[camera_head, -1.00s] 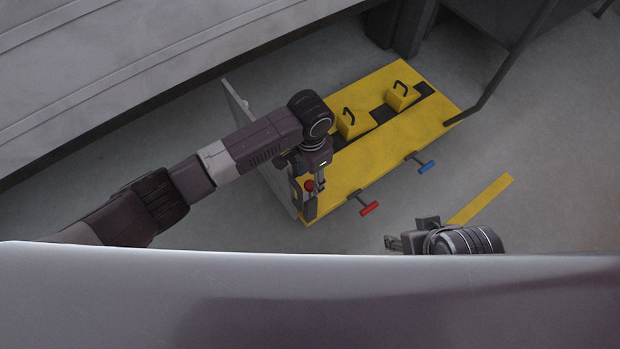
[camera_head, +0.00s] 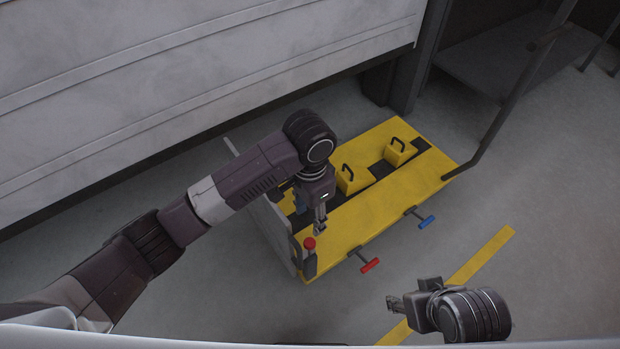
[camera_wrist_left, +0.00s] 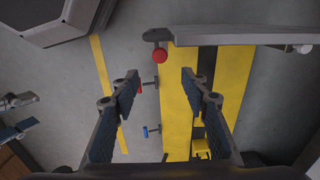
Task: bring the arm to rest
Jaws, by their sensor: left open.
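My left gripper (camera_head: 320,224) hangs over the near left end of a yellow platform (camera_head: 385,205), close to a red knob (camera_head: 309,243). In the left wrist view its two fingers (camera_wrist_left: 161,82) are spread apart with nothing between them. The red knob (camera_wrist_left: 159,56) shows beyond the fingertips there, apart from them. My right gripper (camera_head: 399,304) is low in the head view, over the floor, clear of the platform; its finger gap is too small to judge.
Two yellow blocks with black handles (camera_head: 352,179) (camera_head: 399,152) sit on the platform. A red-ended handle (camera_head: 370,265) and a blue-ended handle (camera_head: 426,222) stick out from its near side. A grey post (camera_head: 510,110) stands at its right end. Floor at right is open.

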